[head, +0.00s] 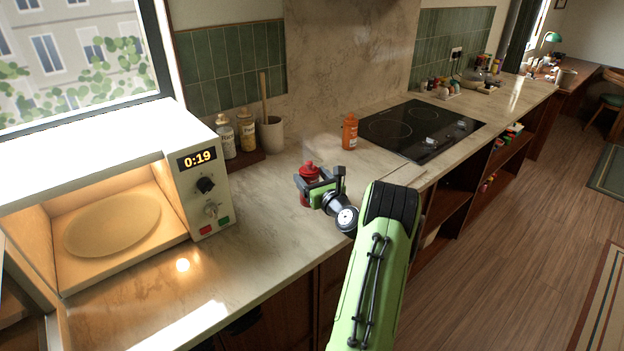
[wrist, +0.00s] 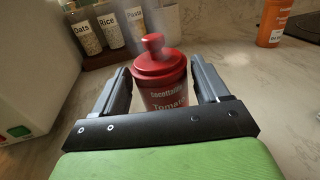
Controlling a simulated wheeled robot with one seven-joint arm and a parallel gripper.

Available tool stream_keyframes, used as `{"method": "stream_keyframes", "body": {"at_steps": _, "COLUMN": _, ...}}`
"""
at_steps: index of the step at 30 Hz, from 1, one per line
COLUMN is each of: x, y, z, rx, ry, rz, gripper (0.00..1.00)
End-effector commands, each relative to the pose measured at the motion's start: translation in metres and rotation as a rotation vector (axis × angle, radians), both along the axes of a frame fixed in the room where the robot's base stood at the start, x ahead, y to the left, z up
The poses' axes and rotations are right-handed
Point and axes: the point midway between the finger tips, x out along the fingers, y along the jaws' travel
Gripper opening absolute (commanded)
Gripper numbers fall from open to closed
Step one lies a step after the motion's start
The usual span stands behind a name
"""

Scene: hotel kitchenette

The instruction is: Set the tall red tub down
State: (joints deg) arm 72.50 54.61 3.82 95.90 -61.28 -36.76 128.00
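The tall red tub (wrist: 163,98) has a red lid with a round knob and a label reading "Tomato". In the wrist view it stands between the two fingers of my gripper (wrist: 163,85), which look closed on its sides near the tips. In the head view the red tub (head: 309,171) is upright at my gripper (head: 314,188), over the counter in front of the wooden rack. The gripper partly covers it. Its base is hidden, so I cannot tell whether it touches the counter.
An orange bottle (head: 350,132) stands right of the tub, beside the black hob (head: 420,129). Labelled jars (head: 246,134) and a utensil crock (head: 270,134) are behind. An open, lit microwave (head: 205,185) is at the left. The counter (head: 262,215) around the tub is clear.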

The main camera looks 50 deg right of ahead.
Motion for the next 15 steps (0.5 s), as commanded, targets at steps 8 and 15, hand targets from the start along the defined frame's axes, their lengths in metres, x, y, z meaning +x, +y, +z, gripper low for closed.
{"method": "stream_keyframes", "body": {"at_steps": 8, "x": 0.0, "y": 0.0, "z": 0.0, "rx": 0.0, "ry": 0.0, "rz": 0.0, "gripper": 0.85}}
{"method": "stream_keyframes", "body": {"at_steps": 15, "x": -0.027, "y": 0.011, "z": -0.001, "rx": 0.005, "ry": 0.001, "rz": -0.005, "gripper": 0.85}}
